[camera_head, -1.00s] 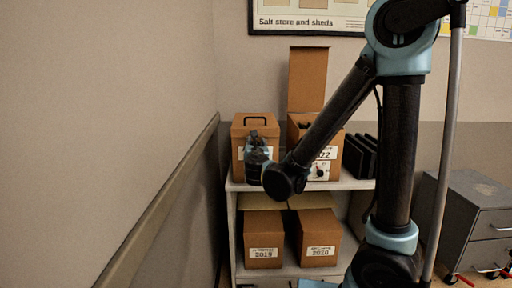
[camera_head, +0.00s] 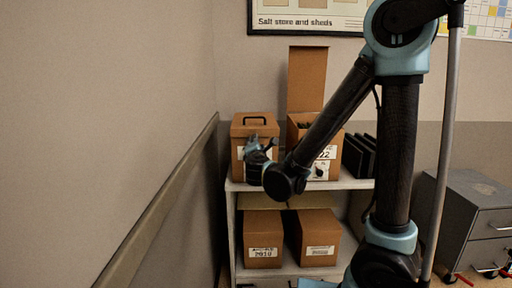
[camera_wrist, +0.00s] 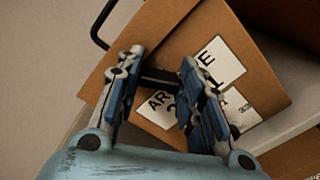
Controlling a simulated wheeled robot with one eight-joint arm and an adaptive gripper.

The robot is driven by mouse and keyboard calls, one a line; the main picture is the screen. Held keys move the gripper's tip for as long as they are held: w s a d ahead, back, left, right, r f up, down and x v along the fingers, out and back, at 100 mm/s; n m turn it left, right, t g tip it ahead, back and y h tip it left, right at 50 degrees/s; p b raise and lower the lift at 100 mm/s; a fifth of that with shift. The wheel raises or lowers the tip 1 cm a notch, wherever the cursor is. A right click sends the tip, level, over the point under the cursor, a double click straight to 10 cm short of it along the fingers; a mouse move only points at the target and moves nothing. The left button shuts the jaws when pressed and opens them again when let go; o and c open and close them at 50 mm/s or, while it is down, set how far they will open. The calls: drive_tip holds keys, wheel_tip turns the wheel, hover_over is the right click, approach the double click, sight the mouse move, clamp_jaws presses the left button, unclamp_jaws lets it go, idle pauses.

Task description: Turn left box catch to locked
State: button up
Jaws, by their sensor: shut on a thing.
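The left box (camera_head: 241,131) is a brown archive box with a closed lid and a dark handle on top, standing on the upper shelf. It fills much of the wrist view (camera_wrist: 182,30), tilted in the picture, with a white label (camera_wrist: 222,62) partly covered by my fingers. Its catch (camera_wrist: 158,77) shows as a dark bar between my fingertips. My gripper (camera_head: 259,146) is at the box's front, shut on the catch. In the wrist view my gripper (camera_wrist: 160,72) has one finger at each end of the bar. In the head view the catch is hidden.
A second box (camera_head: 330,151) with its lid raised stands to the right, partly behind my arm. Dark upright files (camera_head: 361,155) stand beyond it. Two boxes (camera_head: 263,225) (camera_head: 319,226) sit on the lower shelf. A wall with a rail (camera_head: 165,200) runs close on the left.

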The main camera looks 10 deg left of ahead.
drive_tip(key=m, duration=0.5)
drive_tip(key=shift+d+f+m, duration=0.2)
drive_tip(key=shift+m, duration=0.2)
idle(0.4)
drive_tip(key=o, duration=1.1)
drive_tip(key=shift+c, duration=0.2)
drive_tip(key=shift+s+a, duration=0.1)
drive_tip(key=v, duration=1.1)
drive_tip(key=shift+s, duration=0.3)
drive_tip(key=shift+f, duration=0.1)
